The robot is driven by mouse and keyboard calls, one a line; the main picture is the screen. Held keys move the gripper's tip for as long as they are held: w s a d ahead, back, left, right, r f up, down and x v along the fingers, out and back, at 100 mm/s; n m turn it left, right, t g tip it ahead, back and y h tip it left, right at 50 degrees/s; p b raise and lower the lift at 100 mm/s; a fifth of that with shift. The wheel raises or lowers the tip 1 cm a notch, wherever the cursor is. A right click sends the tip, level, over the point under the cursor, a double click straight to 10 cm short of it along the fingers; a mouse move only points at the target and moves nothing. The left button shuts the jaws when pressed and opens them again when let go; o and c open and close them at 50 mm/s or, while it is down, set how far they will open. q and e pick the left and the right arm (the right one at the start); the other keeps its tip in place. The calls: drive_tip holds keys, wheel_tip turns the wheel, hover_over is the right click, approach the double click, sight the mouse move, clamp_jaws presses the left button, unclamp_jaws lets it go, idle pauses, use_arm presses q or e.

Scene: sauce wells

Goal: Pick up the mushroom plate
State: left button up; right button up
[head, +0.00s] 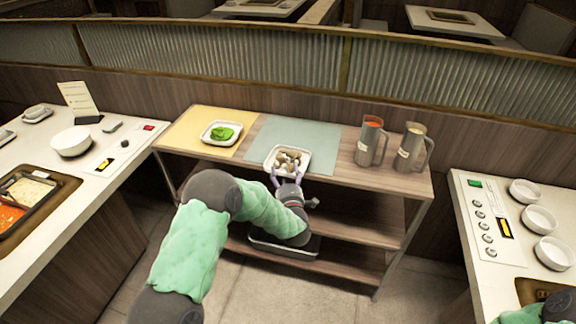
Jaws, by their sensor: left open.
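The mushroom plate (304,151) is a white square dish with several brownish mushrooms (288,158). It sits on the blue-grey mat (323,134) on the wooden shelf cart's top. My left gripper (285,174) is at the plate's near edge, with its fingers open. The arm reaches in from below and hides part of the cart's front. I cannot tell whether the fingers touch the rim. My right arm shows only as a small part at the bottom right corner; its gripper is out of view.
A plate of green leaves (221,133) sits on a yellow mat (188,131) to the left. Two metal pitchers (368,143) stand on the right of the cart top. A dark tray (270,247) is on a lower shelf.

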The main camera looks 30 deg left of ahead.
use_arm(q)
drive_tip(key=shift+x, duration=0.95)
drive_tip(key=c, duration=1.3)
drive_tip(key=shift+w+r, duration=0.1)
clamp_jaws()
